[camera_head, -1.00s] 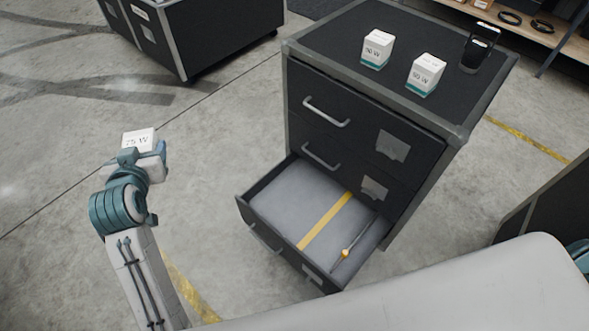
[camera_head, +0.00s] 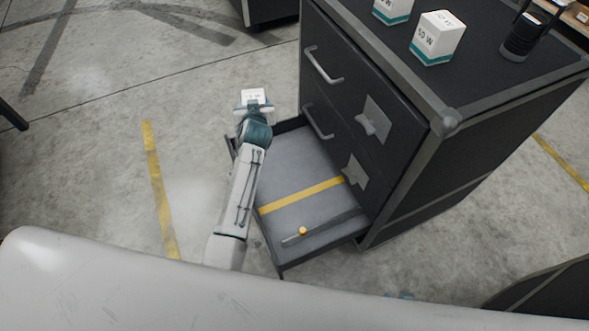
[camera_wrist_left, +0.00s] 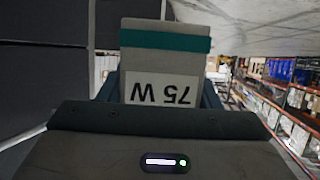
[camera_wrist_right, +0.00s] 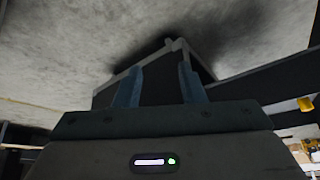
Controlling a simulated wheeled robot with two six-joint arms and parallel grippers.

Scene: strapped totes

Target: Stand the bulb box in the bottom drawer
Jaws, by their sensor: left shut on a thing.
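The white bulb box (camera_head: 253,94), labelled 75 W, is held in my left gripper (camera_head: 254,107). In the left wrist view the box (camera_wrist_left: 165,62) shows a teal band, and its label is upside down. The bottom drawer (camera_head: 285,267) is pulled open. It has a grey floor with a yellow stripe across it. In the head view the box appears past the drawer's far left corner; its height is unclear. My right gripper (camera_wrist_right: 159,86) is open and empty in the right wrist view.
A thin rod with an orange knob (camera_head: 303,231) lies in the drawer's near part. The black cabinet (camera_head: 425,170) carries a 50 W box (camera_head: 437,38), another white box (camera_head: 393,10) and a dark cylindrical item (camera_head: 522,36). The drawer beyond the stripe is clear.

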